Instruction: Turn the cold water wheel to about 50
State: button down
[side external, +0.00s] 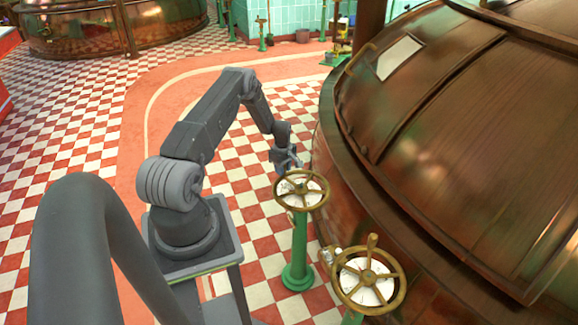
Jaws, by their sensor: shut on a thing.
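Two brass handwheels show. The farther wheel (326,190) sits on a green post (299,245), over a pale dial. The nearer wheel (398,294) is at the lower right, over another pale dial, with a knob standing up from its far rim. My gripper (290,167) is at the far-left rim of the farther wheel and is shut on it. The exact contact is small and partly hidden. The dial markings are too small to read, so I cannot tell from labels which wheel is the cold water one.
A large copper kettle (450,110) fills the right side, close beside both wheels. A thick grey pipe-like shape (75,240) stands at the lower left. The red and white checkered floor (255,140) is open around the post. Another copper kettle (90,25) is far back left.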

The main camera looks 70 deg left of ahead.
aim_at(275, 183)
jog(key=s+d+n, duration=0.1)
jog(key=n, duration=0.1)
jog(key=s+d+n, duration=0.1)
jog(key=s+n, duration=0.1)
jog(key=shift+s+d+n, duration=0.15)
jog(key=shift+s+n, duration=0.15)
jog(key=shift+n, duration=0.1)
jog(key=shift+s+d, duration=0.45)
jog(key=shift+d, duration=0.2)
jog(key=c, duration=0.9)
grip_release()
jog(key=shift+o, duration=0.2)
jog(key=shift+r, duration=0.1)
notch_tip(275, 183, up, 14)
jog(key=shift+w, duration=0.1)
